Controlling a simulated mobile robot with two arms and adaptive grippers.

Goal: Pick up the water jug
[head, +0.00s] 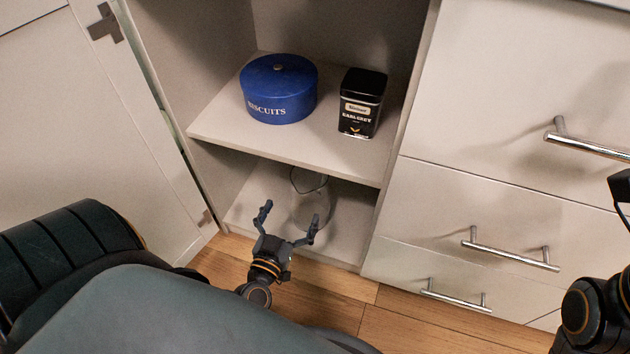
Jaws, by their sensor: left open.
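The water jug (319,206) is clear glass with a dark line near its rim. It stands on the bottom shelf (349,224) of the open cabinet, partly under the middle shelf's edge. My left gripper (291,214) is open and empty in front of the jug, its fingers spread toward it.
A blue biscuit tin (279,91) and a black tea tin (361,103) stand on the middle shelf (318,147), just above the jug. An open cabinet door (80,120) is at left. Drawers with metal handles (510,255) stand at right.

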